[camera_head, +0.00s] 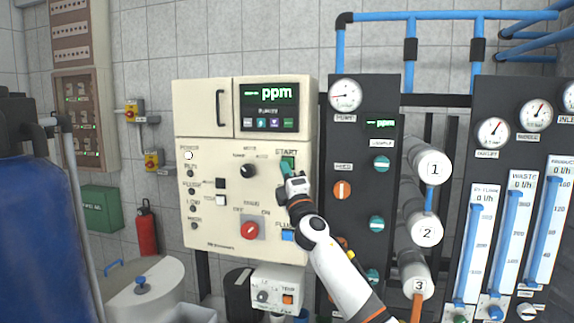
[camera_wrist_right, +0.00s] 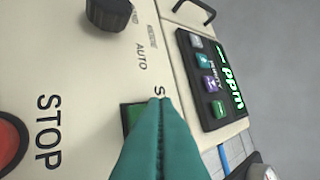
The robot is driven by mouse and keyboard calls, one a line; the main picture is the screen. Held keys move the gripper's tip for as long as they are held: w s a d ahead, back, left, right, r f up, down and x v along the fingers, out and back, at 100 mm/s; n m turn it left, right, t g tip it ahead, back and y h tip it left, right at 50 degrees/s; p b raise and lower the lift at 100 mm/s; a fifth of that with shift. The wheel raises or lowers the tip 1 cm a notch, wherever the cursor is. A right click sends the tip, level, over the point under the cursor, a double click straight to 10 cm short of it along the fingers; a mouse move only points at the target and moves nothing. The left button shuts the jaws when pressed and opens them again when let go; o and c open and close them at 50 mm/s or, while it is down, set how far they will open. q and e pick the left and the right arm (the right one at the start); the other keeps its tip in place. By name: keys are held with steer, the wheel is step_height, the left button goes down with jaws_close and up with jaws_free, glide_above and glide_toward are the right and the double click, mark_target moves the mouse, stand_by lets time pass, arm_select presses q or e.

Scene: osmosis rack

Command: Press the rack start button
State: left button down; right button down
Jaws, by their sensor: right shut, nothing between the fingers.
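The green start button (camera_head: 288,161) is on the cream control panel (camera_head: 215,235), under the START label and below the ppm display. In the right wrist view the green button (camera_wrist_right: 132,117) shows beside my teal fingers, which cover part of it and most of its label. I cannot tell whether the tips touch the button. My left gripper is not in view.
A black mode knob (camera_head: 249,170), a red knob (camera_head: 250,231) and a blue flush button (camera_head: 288,235) are on the same panel. The display (camera_head: 269,107) is lit. To the right stand a dark gauge panel (camera_head: 357,130) and white numbered cylinders (camera_head: 432,165).

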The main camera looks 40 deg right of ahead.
steer(key=shift+d, duration=0.1)
stand_by(0.8)
steer(key=shift+w+d+b, duration=0.25)
steer(key=shift+w+b, duration=0.05)
steer(key=shift+b, duration=0.05)
steer(key=shift+w+d+b, duration=0.25)
steer(key=shift+d+b, duration=0.05)
steer(key=shift+b, duration=0.1)
stand_by(0.6)
steer(key=shift+s+a, duration=0.1)
stand_by(0.3)
steer(key=shift+s+a+p, duration=0.5)
steer(key=shift+a+p, duration=0.05)
steer(key=shift+p, duration=0.05)
steer(key=s+a+p, duration=0.2)
steer(key=s+a, duration=0.1)
steer(key=shift+s+a+p, duration=0.1)
steer(key=shift+a+p, duration=0.2)
steer(key=shift+a, duration=0.1)
